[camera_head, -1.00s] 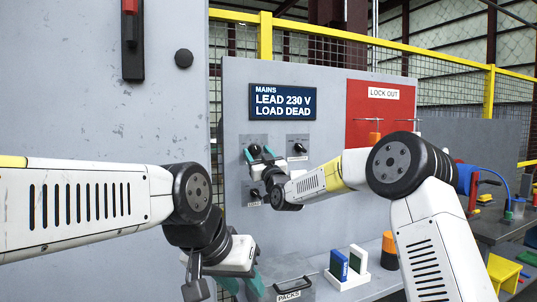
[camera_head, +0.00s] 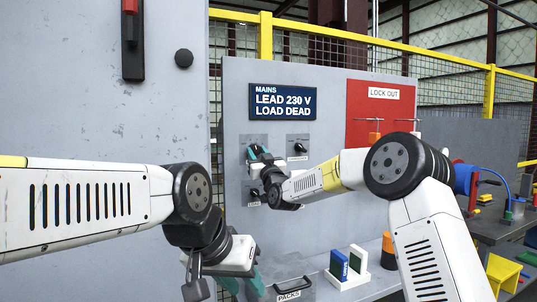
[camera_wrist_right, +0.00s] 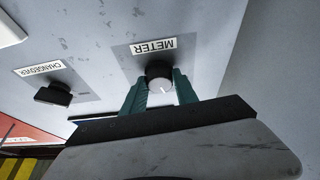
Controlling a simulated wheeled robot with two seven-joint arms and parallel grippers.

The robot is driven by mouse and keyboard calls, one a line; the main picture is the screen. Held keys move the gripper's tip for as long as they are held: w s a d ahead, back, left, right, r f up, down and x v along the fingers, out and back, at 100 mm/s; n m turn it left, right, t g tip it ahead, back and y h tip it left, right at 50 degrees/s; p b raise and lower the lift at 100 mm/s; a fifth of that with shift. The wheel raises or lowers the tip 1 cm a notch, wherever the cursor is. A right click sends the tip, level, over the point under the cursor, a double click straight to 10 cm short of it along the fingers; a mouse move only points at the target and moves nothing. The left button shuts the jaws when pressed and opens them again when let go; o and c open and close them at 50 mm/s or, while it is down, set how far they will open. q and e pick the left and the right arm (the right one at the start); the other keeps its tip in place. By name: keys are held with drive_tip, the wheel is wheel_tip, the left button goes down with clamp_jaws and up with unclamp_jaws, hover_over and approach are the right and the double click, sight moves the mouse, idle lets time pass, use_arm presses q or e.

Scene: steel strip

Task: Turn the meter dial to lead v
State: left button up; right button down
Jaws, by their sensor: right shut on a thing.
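The meter dial (camera_wrist_right: 159,84) is a dark round knob with a pale face, under an upside-down METER label (camera_wrist_right: 153,46) in the right wrist view. My right gripper (camera_wrist_right: 160,91) is shut on it, one teal finger on each side. In the head view my right gripper (camera_head: 259,152) is at the upper left plate of the grey panel and hides most of the dial. Which mark the dial points to cannot be read. A blue sign (camera_head: 283,102) reads MAINS, LEAD 230 V, LOAD DEAD. My left gripper (camera_head: 241,284) is low, its teal fingers apart and empty.
The changeover switch (camera_wrist_right: 53,94) is beside the meter dial; its plate (camera_head: 298,147) shows in the head view. A red lock-out board (camera_head: 380,112) is at the right. A grey box labelled PACKS (camera_head: 292,291) and a white rack (camera_head: 348,279) stand below.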

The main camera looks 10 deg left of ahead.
drive_tip(key=m+h, duration=0.1)
drive_tip(key=m, duration=0.2)
drive_tip(key=m+t+h, duration=0.1)
drive_tip(key=m+h, duration=0.1)
drive_tip(key=m, duration=0.1)
drive_tip(key=shift+s+a, duration=0.1)
drive_tip(key=shift+a, duration=0.05)
drive_tip(key=shift+r+m+h, duration=0.1)
drive_tip(key=shift+m+h, duration=0.8)
drive_tip(key=shift+m, duration=1.3)
drive_tip(key=c, duration=0.9)
unclamp_jaws()
drive_tip(key=shift+c, duration=0.2)
drive_tip(key=v, duration=0.7)
drive_tip(key=shift+s+f, duration=0.25)
drive_tip(key=shift+s, duration=0.1)
